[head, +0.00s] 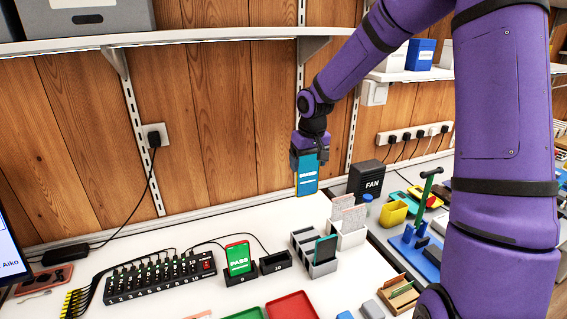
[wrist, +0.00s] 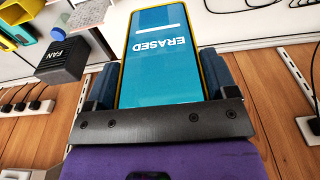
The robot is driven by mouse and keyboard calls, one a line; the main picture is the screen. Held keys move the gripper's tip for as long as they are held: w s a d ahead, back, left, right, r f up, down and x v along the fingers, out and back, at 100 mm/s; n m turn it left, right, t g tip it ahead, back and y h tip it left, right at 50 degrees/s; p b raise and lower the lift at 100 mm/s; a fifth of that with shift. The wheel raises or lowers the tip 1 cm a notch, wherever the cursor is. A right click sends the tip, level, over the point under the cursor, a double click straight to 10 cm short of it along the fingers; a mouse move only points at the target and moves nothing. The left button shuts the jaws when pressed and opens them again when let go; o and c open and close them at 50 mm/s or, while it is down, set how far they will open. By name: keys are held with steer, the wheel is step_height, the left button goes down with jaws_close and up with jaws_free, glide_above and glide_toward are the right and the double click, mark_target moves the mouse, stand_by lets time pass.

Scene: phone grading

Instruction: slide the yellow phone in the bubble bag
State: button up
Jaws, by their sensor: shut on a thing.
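The yellow phone (head: 307,178) hangs upright from my gripper (head: 309,157), above the back of the white bench. In the wrist view the yellow phone (wrist: 158,58) shows a yellow rim and a blue screen reading ERASED. My gripper (wrist: 157,82) is shut on it, with a dark finger on each side edge. The phone's lower end is clear of the bench as far as I can tell. I cannot make out a bubble bag in either view.
A numbered black charging strip (head: 160,277) and a green PASS phone (head: 239,258) stand on the bench. A grey slotted holder (head: 303,243) and a white card holder (head: 348,232) are below right of my gripper. A black FAN box (head: 367,180) stands to the right.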

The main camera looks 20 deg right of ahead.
steer(key=s+d+f, duration=0.1)
steer(key=d+f, duration=0.3)
steer(key=d, duration=0.5)
steer(key=s+d+f, duration=0.1)
steer(key=d+f, duration=0.4)
steer(key=d, duration=0.4)
steer(key=shift+s+f, duration=0.15)
steer(key=shift+s, duration=0.2)
steer(key=shift+f, duration=0.4)
stand_by(0.6)
steer(key=shift+f, duration=0.35)
steer(key=shift+f, duration=0.3)
stand_by(0.4)
steer(key=shift+f, duration=2.15)
steer(key=shift+f, duration=0.35)
steer(key=shift+f, duration=1.5)
steer(key=o, duration=1)
steer(key=shift+c, duration=0.2)
